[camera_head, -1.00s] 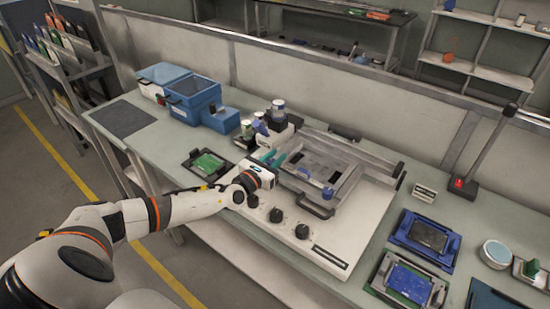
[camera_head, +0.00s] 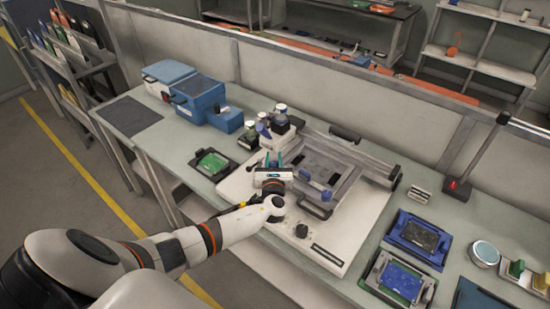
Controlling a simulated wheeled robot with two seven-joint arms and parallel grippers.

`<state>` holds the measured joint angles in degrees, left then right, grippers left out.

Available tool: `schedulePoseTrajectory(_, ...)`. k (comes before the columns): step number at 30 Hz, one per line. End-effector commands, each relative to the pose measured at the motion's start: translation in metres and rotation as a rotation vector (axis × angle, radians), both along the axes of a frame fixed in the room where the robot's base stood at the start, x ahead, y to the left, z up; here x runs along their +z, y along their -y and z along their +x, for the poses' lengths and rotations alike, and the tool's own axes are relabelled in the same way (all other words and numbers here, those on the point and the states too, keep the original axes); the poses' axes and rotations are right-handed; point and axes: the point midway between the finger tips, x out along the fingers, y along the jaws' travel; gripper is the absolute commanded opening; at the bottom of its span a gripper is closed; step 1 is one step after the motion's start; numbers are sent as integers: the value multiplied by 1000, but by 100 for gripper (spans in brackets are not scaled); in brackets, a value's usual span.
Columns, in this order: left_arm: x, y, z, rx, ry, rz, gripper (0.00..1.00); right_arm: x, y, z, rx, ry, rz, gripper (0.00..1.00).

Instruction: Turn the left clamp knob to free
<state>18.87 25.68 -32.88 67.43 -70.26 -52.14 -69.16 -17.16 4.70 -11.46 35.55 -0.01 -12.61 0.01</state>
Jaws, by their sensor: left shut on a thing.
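The white machine (camera_head: 323,250) on the bench carries a grey metal frame (camera_head: 345,185). A blue clamp knob (camera_head: 326,195) sits at the frame's front edge, and another blue part (camera_head: 304,174) shows behind it to the left. The knob's turn angle cannot be seen. My right gripper is not in view.
Bottle-like parts (camera_head: 281,112) stand close behind the gripper. A black dial (camera_head: 301,230) is on the machine's front; my wrist covers others. A green board (camera_head: 209,161) lies to the left, blue trays (camera_head: 420,239) to the right. Blue boxes (camera_head: 198,95) stand at the back left.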

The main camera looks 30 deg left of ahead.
Motion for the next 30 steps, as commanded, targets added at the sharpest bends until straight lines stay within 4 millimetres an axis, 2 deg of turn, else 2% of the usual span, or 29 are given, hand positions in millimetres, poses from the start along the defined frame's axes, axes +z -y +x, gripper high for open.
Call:
schedulePoseTrajectory(10, 0, -2, -1, 131, 2, 1, 4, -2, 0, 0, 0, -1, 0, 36)
schedulePoseTrajectory(25, 1, -2, -1, 148, 2, 2, 4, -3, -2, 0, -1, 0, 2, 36)
schedulePoseTrajectory(26, 1, -3, -1, 148, 2, 2, 30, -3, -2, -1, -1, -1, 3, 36)
schedulePoseTrajectory(29, 1, -3, -1, 148, 2, 2, 46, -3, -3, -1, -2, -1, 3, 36)
schedulePoseTrajectory(30, 1, -2, -1, 148, 2, 2, 48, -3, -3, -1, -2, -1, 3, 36)
